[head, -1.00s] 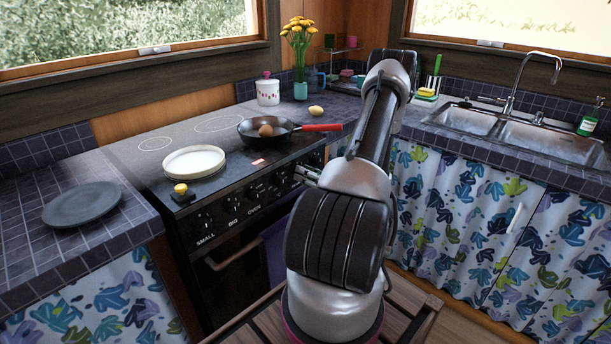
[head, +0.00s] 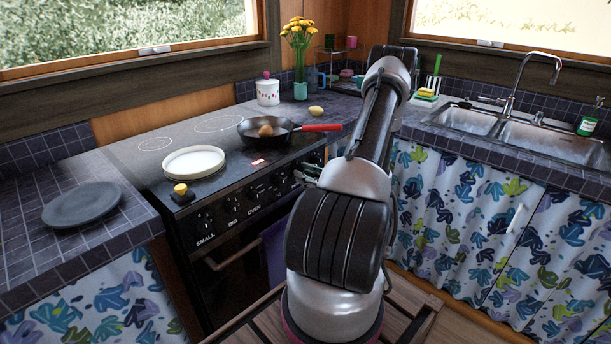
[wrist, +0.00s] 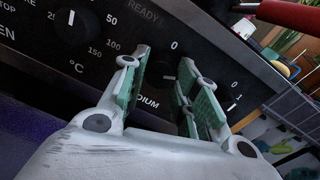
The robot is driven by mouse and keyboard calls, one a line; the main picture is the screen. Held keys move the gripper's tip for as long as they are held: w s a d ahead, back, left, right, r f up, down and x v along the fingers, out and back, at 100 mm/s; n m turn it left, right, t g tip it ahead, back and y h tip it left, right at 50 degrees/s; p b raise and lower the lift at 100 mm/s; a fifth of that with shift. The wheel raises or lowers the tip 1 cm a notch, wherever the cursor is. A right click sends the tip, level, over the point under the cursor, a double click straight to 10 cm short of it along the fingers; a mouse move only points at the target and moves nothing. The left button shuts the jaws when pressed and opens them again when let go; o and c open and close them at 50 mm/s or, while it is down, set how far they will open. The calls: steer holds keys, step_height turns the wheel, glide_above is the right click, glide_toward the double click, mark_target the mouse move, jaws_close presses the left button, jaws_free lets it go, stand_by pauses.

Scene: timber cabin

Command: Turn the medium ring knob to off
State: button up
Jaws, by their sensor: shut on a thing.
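The medium ring knob (wrist: 162,84) is a dark round knob on the stove's black front panel, between my fingers in the wrist view. Part of its label shows below it as "DIUM", and a "0" is printed above it. In the head view my gripper (head: 309,174) is at the right end of the panel, and my arm hides the knob there.
The oven temperature knob (wrist: 72,22) is left of my gripper, and another knob (wrist: 236,86) is close on the right. A frying pan (head: 262,131) with a red handle (head: 322,127) sits above on the stove. A white plate (head: 193,161) stands on the hob's left.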

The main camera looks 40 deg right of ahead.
steer(key=n+h, duration=0.1)
steer(key=n, duration=1.1)
steer(key=shift+n, duration=0.4)
stand_by(0.3)
steer(key=o, duration=1)
steer(key=shift+r, duration=0.1)
steer(key=s, duration=1.2)
steer(key=shift+d+r, duration=0.3)
steer(key=shift+d, duration=0.1)
